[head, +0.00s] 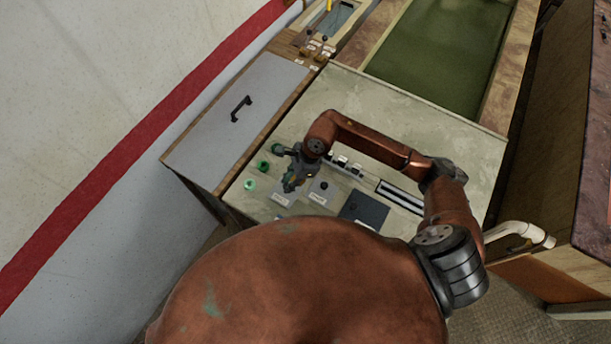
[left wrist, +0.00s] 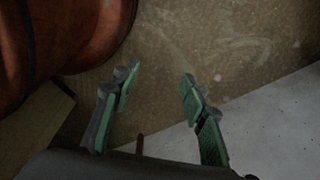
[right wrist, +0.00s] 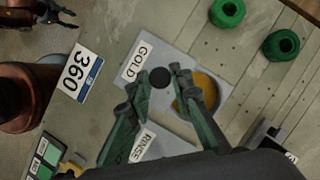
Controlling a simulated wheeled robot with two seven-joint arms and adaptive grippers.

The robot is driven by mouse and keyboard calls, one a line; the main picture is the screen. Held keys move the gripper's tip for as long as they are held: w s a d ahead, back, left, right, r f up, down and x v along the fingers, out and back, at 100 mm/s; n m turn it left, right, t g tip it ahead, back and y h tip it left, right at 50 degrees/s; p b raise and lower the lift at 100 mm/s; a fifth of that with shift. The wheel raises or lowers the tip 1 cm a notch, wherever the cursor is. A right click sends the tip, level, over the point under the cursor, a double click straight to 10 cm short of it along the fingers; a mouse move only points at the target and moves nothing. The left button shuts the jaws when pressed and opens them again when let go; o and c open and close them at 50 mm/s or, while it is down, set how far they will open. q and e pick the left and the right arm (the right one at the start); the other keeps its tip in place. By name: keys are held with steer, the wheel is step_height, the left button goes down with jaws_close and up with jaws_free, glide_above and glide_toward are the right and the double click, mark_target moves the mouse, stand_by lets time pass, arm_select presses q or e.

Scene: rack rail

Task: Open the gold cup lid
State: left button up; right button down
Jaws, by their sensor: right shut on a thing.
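A grey plate with a "GOLD" label (right wrist: 139,60) lies on the pale bench in the right wrist view. On it are a round black knob (right wrist: 160,77) and a gold-coloured disc (right wrist: 208,92), partly hidden by a finger. I cannot tell whether the disc is the lid or the cup's contents. My right gripper (right wrist: 161,75) is shut on the black knob, with a fingertip on each side of it. In the head view my right gripper (head: 291,184) covers most of this spot. My left gripper (left wrist: 157,88) is open and empty, above the floor in its wrist view.
A "RINSE" plate (head: 322,190) with its own black knob stands beside it. Green spools (head: 264,166) stand near the bench's left edge. A black panel (head: 362,210) and slotted strip (head: 401,196) lie to the right. The bench's far part (head: 400,110) is clear.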

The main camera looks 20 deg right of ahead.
steer(key=shift+a, duration=0.1)
steer(key=c, duration=1.7)
jaws_free()
steer(key=shift+c, duration=0.2)
steer(key=shift+r, duration=0.15)
arm_select(q)
steer(key=shift+s, duration=0.5)
arm_select(e)
steer(key=v, duration=1.1)
steer(key=shift+d+r, duration=0.2)
steer(key=shift+r, duration=0.15)
arm_select(q)
steer(key=shift+f, duration=0.1)
arm_select(e)
steer(key=shift+s, duration=0.1)
